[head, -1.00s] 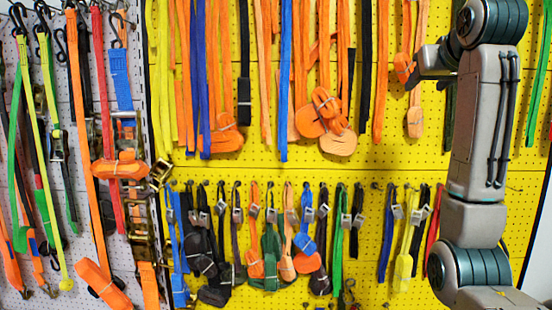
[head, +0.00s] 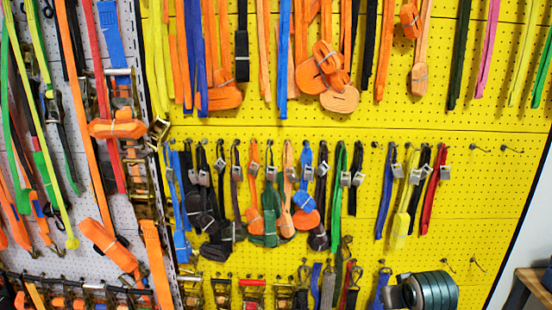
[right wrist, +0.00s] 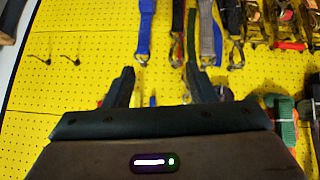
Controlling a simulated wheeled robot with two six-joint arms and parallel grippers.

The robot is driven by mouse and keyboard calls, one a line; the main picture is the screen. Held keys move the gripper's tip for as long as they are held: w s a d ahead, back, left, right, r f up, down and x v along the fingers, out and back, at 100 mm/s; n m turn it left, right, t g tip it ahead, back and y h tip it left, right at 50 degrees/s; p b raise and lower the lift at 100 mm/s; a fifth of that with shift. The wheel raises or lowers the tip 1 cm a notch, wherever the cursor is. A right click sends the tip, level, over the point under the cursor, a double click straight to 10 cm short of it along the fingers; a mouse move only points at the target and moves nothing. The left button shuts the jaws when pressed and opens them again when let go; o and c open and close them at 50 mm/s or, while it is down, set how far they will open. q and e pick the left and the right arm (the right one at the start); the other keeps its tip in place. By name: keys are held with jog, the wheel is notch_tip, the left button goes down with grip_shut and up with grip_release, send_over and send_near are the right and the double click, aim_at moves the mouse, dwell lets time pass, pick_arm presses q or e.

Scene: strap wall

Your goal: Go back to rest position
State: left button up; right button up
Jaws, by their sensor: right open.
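My right gripper (right wrist: 158,82) shows in the right wrist view. Its two dark fingers stand apart, with yellow pegboard behind them and nothing clearly held between them. In the head view only a rounded joint of my right arm (head: 430,290) shows at the bottom edge, right of centre; its gripper is not seen there. My left gripper is in neither current view. The yellow strap wall (head: 480,200) fills most of the head view, with rows of hanging straps such as an orange bundle (head: 340,100) and a red strap (head: 435,205).
A white pegboard (head: 85,200) with more straps stands at the left. A wooden stool or table (head: 535,285) is at the lower right. In the right wrist view, a blue strap (right wrist: 145,30) hangs beyond the fingers, and empty hooks (right wrist: 73,48) are left of it.

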jog(key=s+a+f+g, duration=0.1)
jog(key=s+f, duration=0.5)
jog(key=s, duration=0.5)
jog(key=s+f+g, duration=0.2)
jog(key=s+f, duration=0.3)
jog(key=s, duration=0.6)
jog(key=s+a+f+g, duration=0.1)
jog(key=s+f, duration=0.5)
jog(key=s, duration=0.5)
jog(key=d+f+g+b, duration=0.1)
jog(key=d+f+b, duration=0.1)
jog(key=f, duration=1.5)
jog(key=d+f+g+b, duration=0.1)
jog(key=f+b, duration=0.1)
jog(key=f, duration=1.6)
jog(key=s+d+f+b, duration=0.1)
jog(key=s+f+b, duration=0.1)
jog(key=s+f, duration=1.6)
notch_tip(320, 180, down, 3)
jog(key=shift+s+f+g+b, duration=0.1)
jog(key=shift+s+g+b, duration=0.15)
jog(key=shift+g+b, duration=0.15)
